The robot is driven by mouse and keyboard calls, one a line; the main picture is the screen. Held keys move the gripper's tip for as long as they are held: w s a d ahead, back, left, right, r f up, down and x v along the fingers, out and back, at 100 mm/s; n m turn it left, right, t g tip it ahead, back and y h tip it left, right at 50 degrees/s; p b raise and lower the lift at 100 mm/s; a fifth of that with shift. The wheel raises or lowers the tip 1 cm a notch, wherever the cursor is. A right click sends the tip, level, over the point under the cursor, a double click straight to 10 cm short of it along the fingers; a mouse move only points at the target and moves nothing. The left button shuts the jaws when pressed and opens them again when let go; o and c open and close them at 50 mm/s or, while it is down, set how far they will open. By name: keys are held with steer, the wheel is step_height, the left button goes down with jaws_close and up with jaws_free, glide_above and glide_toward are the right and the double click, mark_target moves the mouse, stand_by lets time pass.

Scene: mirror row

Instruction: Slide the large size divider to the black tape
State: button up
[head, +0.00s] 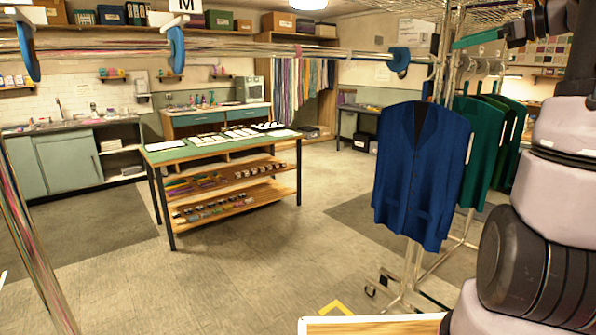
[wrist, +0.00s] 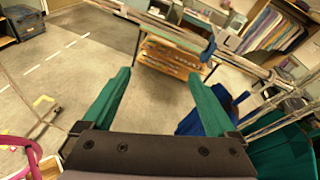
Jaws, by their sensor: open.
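My gripper (wrist: 160,76) shows in the wrist view with its two teal fingers wide apart and nothing between them. Beyond the fingers, a blue divider (wrist: 208,50) hangs on a metal rail, with a white tag marked L (wrist: 228,42) beside it. This divider is up and to the right of the right fingertip, apart from it. In the head view, a blue divider (head: 399,60) sits on the rail (head: 330,53) above the blue jacket; its letter cannot be read. I cannot make out the black tape.
A blue jacket (head: 420,170) and green garments (head: 488,150) hang at the right. A green-topped table (head: 165,157) with shelves stands beyond the rail. Another blue divider (head: 26,52) is at the far left. Open floor (head: 230,270) lies in front.

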steer(key=s+a+f+n+g+h, duration=0.25)
steer(key=s+a+n, duration=0.2)
steer(key=a, duration=0.25)
steer(key=s+a+f+n+g+h, duration=0.1)
steer(key=s+a+f+n+g, duration=0.1)
steer(key=s+a+f+n, duration=0.3)
steer(key=s+a+f+n+h, duration=0.2)
steer(key=s+f+n, duration=0.1)
steer(key=s+n, duration=0.2)
steer(key=s+a+f+n+t+h, duration=0.1)
steer(key=s+a+f+n+h, duration=0.2)
steer(key=s, duration=0.4)
steer(key=shift+s+a+f+n, duration=0.25)
steer(key=shift+s+f+n, duration=0.2)
steer(key=shift+n, duration=0.8)
steer(key=shift+h, duration=0.25)
